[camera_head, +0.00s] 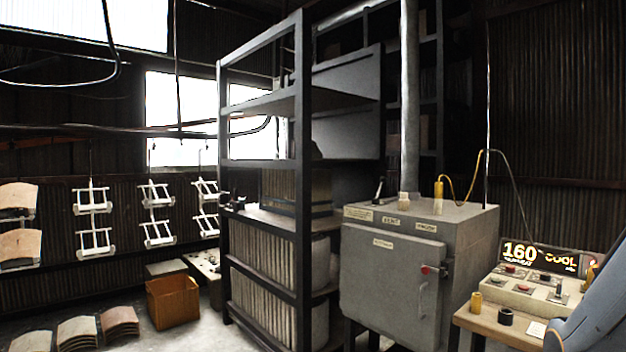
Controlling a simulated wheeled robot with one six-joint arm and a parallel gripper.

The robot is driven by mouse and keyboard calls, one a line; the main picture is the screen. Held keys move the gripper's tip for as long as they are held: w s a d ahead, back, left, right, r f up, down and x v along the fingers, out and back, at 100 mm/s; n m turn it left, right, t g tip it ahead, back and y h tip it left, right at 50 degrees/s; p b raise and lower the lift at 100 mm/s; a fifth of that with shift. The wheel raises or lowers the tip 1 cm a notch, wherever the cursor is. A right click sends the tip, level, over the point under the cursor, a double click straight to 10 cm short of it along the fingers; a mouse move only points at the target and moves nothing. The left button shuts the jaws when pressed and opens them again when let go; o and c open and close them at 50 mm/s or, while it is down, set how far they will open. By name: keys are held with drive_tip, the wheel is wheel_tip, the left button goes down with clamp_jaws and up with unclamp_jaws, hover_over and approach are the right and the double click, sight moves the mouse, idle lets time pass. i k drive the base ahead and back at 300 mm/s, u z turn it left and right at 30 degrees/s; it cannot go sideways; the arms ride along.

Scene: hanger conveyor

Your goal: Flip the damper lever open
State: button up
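A grey oven-like cabinet (388,285) stands right of centre, with a pipe (409,100) rising above it. A small lever with a dark handle (378,190) stands on its top at the left, tilted slightly right; it looks like the damper lever. Small labels (391,220) run along the cabinet's upper front edge; their text is too small to read surely. The cabinet door is shut, with a red-knobbed latch (426,270). My gripper is not in view; only a blue-grey part of my own arm shows at the lower right edge.
A yellow plug (438,189) with a cable stands on the cabinet top. A wooden bench (487,324) at right holds a control box (521,292) and a lit display reading 160. A dark shelf rack (303,180) stands left of the cabinet. Hangers (95,220) hang farther left.

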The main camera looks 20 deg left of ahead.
sight(380, 188)
drive_tip(key=u, duration=0.35)
drive_tip(key=k, duration=0.6)
drive_tip(key=u, duration=0.9)
drive_tip(key=i, duration=1.5)
drive_tip(key=u, duration=0.3)
drive_tip(key=i, duration=1.1)
drive_tip(key=z, duration=1.25)
drive_tip(key=i, duration=0.8)
drive_tip(key=z, duration=0.65)
